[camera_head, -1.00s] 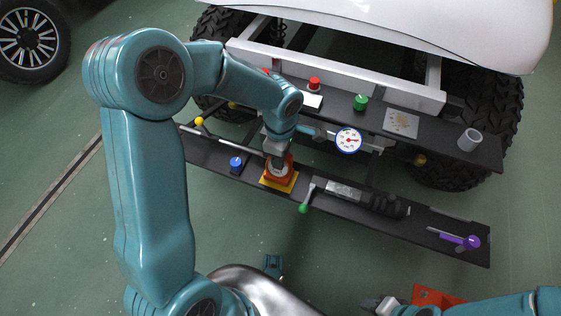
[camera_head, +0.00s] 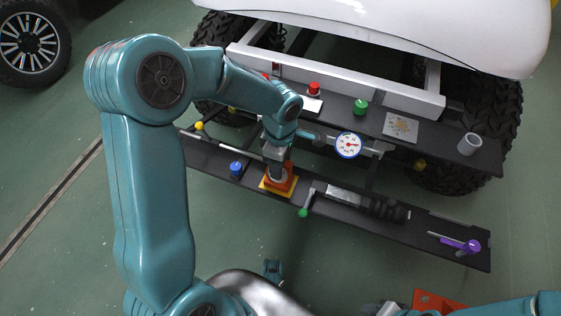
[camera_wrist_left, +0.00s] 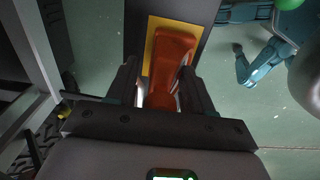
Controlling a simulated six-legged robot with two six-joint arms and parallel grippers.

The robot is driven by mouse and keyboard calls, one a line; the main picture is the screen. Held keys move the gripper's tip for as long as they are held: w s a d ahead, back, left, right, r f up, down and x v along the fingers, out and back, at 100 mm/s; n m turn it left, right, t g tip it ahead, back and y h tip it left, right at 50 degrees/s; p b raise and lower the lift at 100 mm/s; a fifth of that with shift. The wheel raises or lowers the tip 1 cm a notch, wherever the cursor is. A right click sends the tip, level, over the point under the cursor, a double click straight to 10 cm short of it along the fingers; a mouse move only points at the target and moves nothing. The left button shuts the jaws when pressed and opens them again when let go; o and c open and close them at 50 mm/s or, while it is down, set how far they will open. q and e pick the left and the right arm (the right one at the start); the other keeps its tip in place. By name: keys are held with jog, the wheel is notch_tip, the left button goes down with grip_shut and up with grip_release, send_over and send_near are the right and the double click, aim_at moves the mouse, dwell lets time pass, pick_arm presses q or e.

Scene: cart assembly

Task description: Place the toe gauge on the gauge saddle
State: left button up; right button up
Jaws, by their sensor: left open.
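An orange piece (camera_head: 290,181) sits on a yellow plate (camera_head: 266,187) on the black front shelf. It also shows in the left wrist view (camera_wrist_left: 170,62), on the yellow plate (camera_wrist_left: 150,42). My left gripper (camera_wrist_left: 158,82) is open, with its fingers on either side of the orange piece; I cannot tell whether they touch it. In the head view the left gripper (camera_head: 278,172) partly covers the piece. A round white dial with a red needle (camera_head: 348,145) lies on a rod behind the shelf. I cannot tell for certain which part is the toe gauge or the saddle. My right gripper (camera_head: 385,309) is at the bottom edge, partly cut off.
The front shelf (camera_head: 420,245) also carries a blue knob (camera_head: 236,168), a green-ended lever (camera_head: 304,212), a black ribbed part (camera_head: 380,206) and a purple-ended tool (camera_head: 468,246). A rear shelf holds a green knob (camera_head: 360,104) and a grey cup (camera_head: 469,143).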

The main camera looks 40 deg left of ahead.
pick_arm(q)
notch_tip(320, 180, up, 12)
jog(key=p, duration=0.3)
jog(key=shift+f, duration=0.25)
